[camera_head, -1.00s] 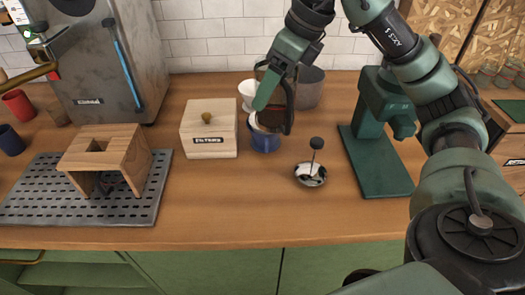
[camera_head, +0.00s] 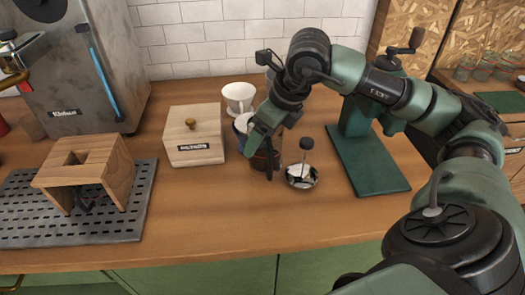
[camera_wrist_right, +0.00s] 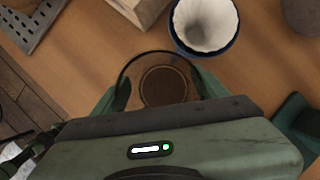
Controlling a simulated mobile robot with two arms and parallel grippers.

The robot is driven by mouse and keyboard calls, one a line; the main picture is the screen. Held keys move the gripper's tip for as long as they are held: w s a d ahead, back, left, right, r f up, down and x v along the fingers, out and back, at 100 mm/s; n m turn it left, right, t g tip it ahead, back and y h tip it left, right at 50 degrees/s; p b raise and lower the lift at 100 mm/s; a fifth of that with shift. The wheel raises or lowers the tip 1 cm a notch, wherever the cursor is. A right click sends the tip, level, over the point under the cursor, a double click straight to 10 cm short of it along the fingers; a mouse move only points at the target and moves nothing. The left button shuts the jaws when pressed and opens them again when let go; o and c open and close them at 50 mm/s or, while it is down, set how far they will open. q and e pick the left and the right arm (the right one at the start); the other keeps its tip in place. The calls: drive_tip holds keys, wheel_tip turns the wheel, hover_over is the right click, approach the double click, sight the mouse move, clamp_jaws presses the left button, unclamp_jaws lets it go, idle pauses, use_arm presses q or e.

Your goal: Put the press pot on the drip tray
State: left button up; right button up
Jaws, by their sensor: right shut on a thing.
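The press pot (camera_head: 266,158) is a glass beaker with dark contents. My right gripper (camera_head: 262,140) is shut on it, just left of the metal plunger lid (camera_head: 302,177) with its black knob. In the right wrist view, the round glass pot (camera_wrist_right: 160,82) sits between the fingers, seen from above. I cannot tell whether its base touches the counter. The drip tray (camera_head: 120,222) is a dark perforated metal plate at the left of the counter. A wooden stand (camera_head: 88,170) stands on it. My left gripper is not in view.
A wooden filter box (camera_head: 195,137) stands between the tray and the pot. A green press stand base (camera_head: 368,160) is at the right. The front counter right of the tray is clear.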

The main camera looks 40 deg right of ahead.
sight(262, 151)
drive_tip(key=shift+f, duration=2.25)
drive_tip(key=shift+f, duration=0.15)
drive_tip(key=o, duration=1.9)
drive_tip(key=shift+c, duration=0.2)
